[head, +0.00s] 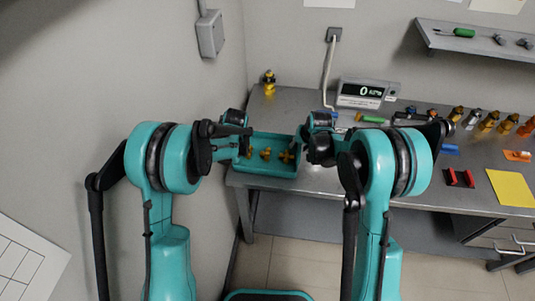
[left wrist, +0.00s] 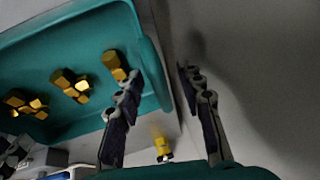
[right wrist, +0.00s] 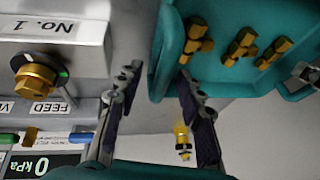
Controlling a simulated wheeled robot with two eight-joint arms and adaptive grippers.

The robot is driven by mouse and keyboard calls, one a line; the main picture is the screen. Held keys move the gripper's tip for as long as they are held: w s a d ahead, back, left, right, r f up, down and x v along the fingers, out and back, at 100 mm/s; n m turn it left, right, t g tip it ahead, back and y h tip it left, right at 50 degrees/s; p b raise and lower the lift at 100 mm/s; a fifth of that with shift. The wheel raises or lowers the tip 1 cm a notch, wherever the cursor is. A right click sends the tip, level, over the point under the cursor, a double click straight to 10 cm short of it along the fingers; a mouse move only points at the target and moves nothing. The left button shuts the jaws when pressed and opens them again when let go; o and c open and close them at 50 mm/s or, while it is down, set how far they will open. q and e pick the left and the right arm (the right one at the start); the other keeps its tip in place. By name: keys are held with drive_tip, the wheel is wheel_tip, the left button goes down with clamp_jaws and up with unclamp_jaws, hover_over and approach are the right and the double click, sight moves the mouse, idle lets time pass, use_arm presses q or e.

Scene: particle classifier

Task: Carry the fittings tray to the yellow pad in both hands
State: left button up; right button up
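The teal fittings tray (head: 265,169) sits at the left end of the grey bench, near its front edge, with 3 brass fittings (head: 266,153) inside. My left gripper (head: 246,141) is at the tray's left end. In the left wrist view its fingers (left wrist: 162,75) are apart, on either side of the tray's end wall (left wrist: 150,62). My right gripper (head: 304,142) is at the right end. In the right wrist view its fingers (right wrist: 160,70) are also apart, around that end wall (right wrist: 164,50). The yellow pad (head: 512,188) lies flat at the bench's right.
A pressure display (head: 362,93) stands behind the tray, and a brass fitting (head: 268,82) stands at the back left. Several fittings (head: 488,120) line the back right. A red holder (head: 459,178) and an orange piece (head: 517,156) lie near the pad.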

use_arm(q)
clamp_jaws()
use_arm(e)
clamp_jaws()
use_arm(q)
drive_tip(key=shift+r, duration=0.15)
use_arm(e)
drive_tip(key=shift+r, duration=0.15)
